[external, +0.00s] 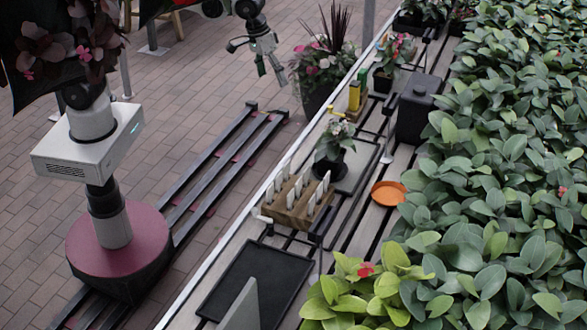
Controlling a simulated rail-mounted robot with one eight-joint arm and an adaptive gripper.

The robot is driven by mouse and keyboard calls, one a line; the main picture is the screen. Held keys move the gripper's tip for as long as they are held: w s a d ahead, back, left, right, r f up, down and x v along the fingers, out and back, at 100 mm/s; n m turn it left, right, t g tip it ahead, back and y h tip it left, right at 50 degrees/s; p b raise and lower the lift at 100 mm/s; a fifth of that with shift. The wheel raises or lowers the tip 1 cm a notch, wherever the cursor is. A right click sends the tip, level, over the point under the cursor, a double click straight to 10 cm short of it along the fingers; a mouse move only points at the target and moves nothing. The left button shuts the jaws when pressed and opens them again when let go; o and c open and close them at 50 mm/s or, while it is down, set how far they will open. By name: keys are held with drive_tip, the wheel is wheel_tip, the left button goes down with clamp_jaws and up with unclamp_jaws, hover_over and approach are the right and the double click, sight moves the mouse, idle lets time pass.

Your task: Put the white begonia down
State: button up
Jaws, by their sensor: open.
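The white begonia (338,133), with green leaves and small pale flowers, stands upright in a black pot (329,166) on the slatted bench. The pot is at the left end of a dark flat tray (359,166); I cannot tell whether it rests fully on it. My gripper (273,78) is open and empty, with its fingers pointing down. In the picture it is above and left of the begonia, clear of it, beside the planter with purple spiky leaves (322,70).
On the bench are a wooden block with white labels (290,212), an orange saucer (388,193), a black tray (245,268), a grey panel (243,309), yellow and green items (357,92), a dark container (416,108) and a red-flowered plant (393,55). Dense foliage (510,150) fills the right.

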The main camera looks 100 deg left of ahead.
drive_tip(key=s+r+m+t, duration=0.1)
drive_tip(key=s+r+m, duration=0.15)
drive_tip(key=s, duration=0.85)
drive_tip(key=s+f+m+t, duration=0.1)
drive_tip(key=s+f+m, duration=0.2)
drive_tip(key=s, duration=0.8)
drive_tip(key=s+f+m+t, duration=0.2)
drive_tip(key=s+f, duration=0.4)
drive_tip(key=s, duration=0.6)
drive_tip(key=shift+m, duration=0.85)
